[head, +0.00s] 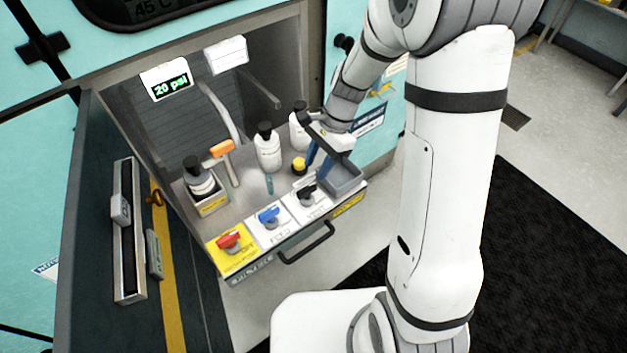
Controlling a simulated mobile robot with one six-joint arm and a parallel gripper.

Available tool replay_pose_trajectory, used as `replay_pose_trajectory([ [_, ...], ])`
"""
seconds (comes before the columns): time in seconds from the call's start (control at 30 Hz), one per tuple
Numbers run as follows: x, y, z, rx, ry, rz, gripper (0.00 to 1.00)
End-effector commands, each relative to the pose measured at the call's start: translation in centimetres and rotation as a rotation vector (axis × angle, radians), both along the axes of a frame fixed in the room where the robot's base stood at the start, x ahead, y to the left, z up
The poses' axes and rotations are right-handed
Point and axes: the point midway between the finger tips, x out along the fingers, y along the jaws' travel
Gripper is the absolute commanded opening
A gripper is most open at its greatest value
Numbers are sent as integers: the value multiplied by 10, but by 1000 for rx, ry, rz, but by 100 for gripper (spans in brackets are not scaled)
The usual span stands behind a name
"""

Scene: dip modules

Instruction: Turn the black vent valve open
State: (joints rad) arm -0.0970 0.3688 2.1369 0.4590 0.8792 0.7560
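The black vent valve (308,192) is a small black handle on a white plate at the right end of a row of valves, on the front of the pull-out shelf (236,200). My gripper (317,167) hangs just above and behind it, pointing down. Its two blue fingers are apart with nothing visible between them, and I see no contact with the valve. The handle's exact angle is too small to read surely.
A blue valve (269,215) and a red valve (229,240) sit to its left. A grey bin (345,178) stands close on its right. White bottles (267,148), an orange-headed tool (223,150) and a yellow-capped item (299,165) stand behind. A display (170,86) reads 20 psi.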

Motion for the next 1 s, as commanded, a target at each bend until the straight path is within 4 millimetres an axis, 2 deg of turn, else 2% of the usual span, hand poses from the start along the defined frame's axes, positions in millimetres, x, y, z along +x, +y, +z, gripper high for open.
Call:
replay_pose_trajectory([
  [0.2,-10,14,-35,-2,3,10,36],
  [0.4,-15,23,-56,-2,0,13,36],
  [0.77,-16,25,-62,-2,-3,16,36],
  [1.0,-16,26,-62,-2,-3,16,18],
])
